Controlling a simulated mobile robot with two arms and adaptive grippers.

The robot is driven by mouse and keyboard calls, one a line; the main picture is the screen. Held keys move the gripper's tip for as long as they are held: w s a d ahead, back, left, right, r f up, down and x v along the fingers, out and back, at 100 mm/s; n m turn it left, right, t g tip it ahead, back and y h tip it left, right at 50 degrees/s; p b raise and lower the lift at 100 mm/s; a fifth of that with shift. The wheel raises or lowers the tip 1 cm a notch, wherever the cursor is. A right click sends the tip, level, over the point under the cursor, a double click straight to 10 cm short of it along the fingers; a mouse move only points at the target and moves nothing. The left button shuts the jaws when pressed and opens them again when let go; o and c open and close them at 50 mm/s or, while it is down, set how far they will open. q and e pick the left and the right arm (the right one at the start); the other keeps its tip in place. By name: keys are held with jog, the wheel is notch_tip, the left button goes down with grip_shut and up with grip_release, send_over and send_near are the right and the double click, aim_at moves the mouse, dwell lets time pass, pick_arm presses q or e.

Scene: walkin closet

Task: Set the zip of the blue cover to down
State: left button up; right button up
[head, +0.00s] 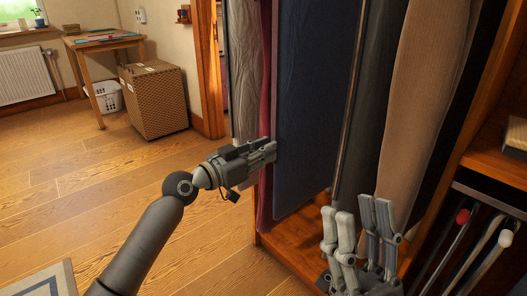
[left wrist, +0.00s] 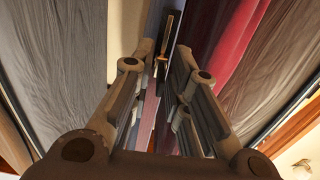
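The blue cover (head: 318,105) hangs in the wardrobe in the head view, a dark blue upright panel. My left gripper (head: 269,151) is at its lower left edge, beside a dark red garment (head: 265,205). In the left wrist view the two fingers of this gripper (left wrist: 165,52) stand apart. A small brass-coloured piece (left wrist: 164,47), which looks like a zip pull, shows between the fingertips on a narrow dark strip; contact cannot be told. My right gripper (head: 359,222) is open and empty, fingers pointing up, in front of the clothes.
A grey garment (head: 243,70) hangs left of the red one, and a beige one (head: 416,90) hangs to the right. The wooden wardrobe floor (head: 299,232) and right-hand shelf (head: 497,158) are close.

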pick_arm(q)
jog(key=shift+o, duration=0.3)
jog(key=v, duration=1.2)
